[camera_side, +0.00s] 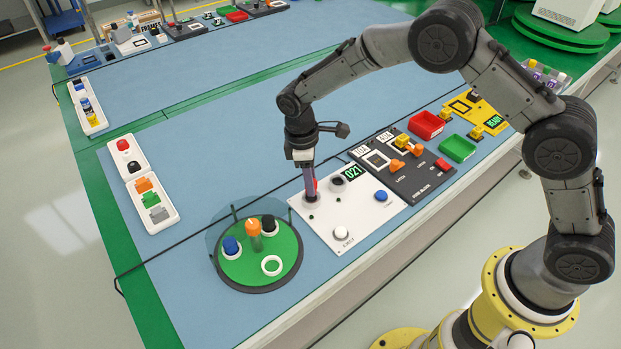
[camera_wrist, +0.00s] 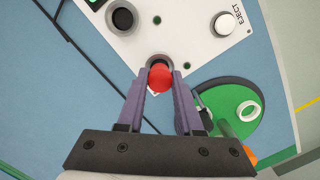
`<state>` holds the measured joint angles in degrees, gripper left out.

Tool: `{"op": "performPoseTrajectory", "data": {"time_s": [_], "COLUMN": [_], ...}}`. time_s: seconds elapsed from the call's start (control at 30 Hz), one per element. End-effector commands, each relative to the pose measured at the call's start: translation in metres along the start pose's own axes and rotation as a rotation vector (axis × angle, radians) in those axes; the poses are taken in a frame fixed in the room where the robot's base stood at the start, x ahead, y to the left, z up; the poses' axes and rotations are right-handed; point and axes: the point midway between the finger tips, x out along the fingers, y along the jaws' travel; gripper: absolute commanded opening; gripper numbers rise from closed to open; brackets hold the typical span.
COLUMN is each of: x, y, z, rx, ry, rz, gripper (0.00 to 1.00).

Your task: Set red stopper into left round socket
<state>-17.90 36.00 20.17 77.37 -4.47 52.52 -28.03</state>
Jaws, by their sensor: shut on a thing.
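The red stopper (camera_wrist: 160,77) is between my gripper's purple fingers in the wrist view, and a sliver of red (camera_side: 314,184) shows beside the fingers in the side view. My gripper (camera_side: 309,190) points down at the left round socket (camera_side: 311,197) on the white panel (camera_side: 365,221). In the wrist view the dark-ringed socket (camera_wrist: 158,58) shows just behind the stopper, partly hidden by it. I cannot tell whether the stopper's lower end is inside the socket or just above it. The other round socket (camera_side: 338,181) is dark and looks empty in the wrist view (camera_wrist: 122,18).
The panel has a white EJECT button (camera_side: 341,232), a blue button (camera_side: 381,195) and a display reading 021. A green turntable (camera_side: 283,262) with a blue piece, an orange peg, a black piece and a white ring stands close to its left. A fuse panel (camera_side: 424,182) lies to the right.

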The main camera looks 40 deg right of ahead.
Motion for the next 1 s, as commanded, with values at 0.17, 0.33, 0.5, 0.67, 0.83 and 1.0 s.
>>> {"op": "performPoseTrajectory", "data": {"time_s": [0.17,0.33,0.5,0.67,0.83,1.0], "x": [-0.0003,-0.0003,0.0003,0.0026,0.0057,0.0088], "y": [0.0000,0.0001,0.0000,0.0001,0.0001,0.0001], "z": [0.0000,0.0000,-0.0001,-0.0005,-0.0009,-0.0012], "rx": [0.000,0.000,0.000,0.000,0.000,0.000], "ry": [0.000,0.000,0.000,0.000,0.000,0.000], "rz": [0.000,0.000,0.000,0.000,0.000,0.000], "gripper": [0.00,0.00,0.00,0.00,0.00,0.00]}}
